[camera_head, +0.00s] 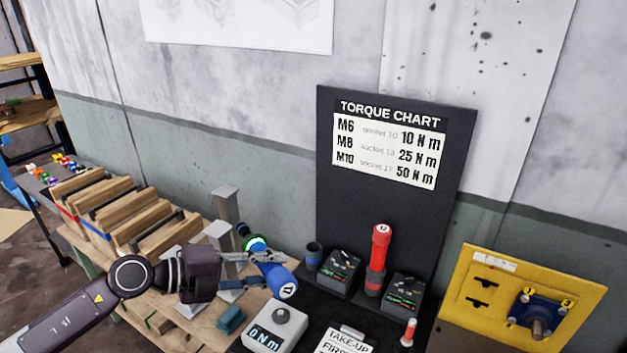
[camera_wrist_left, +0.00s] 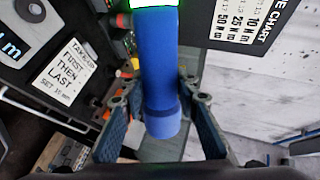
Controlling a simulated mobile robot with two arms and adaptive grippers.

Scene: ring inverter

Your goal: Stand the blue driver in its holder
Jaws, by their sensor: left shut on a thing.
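The blue driver (camera_head: 279,278) is in my left gripper (camera_head: 255,258), tilted, with a green glowing ring near its upper-left end. In the left wrist view the blue driver (camera_wrist_left: 157,55) lies between the two fingers of my left gripper (camera_wrist_left: 157,108), and its green ring shows at the top edge. A short dark cup with a bluish rim (camera_head: 313,255) stands on the black bench to the right of the driver; it looks like the blue driver's holder, apart from the driver. The red driver (camera_head: 380,247) stands upright in another holder (camera_head: 375,280). My right gripper is not in view.
Dark socket trays (camera_head: 339,272) flank the red driver. A grey torque display (camera_head: 271,329) and a label card (camera_head: 346,343) lie in front. Metal posts (camera_head: 226,206) stand behind my left gripper. The torque chart board (camera_head: 390,140) rises behind, and a yellow fixture (camera_head: 480,290) is at the right.

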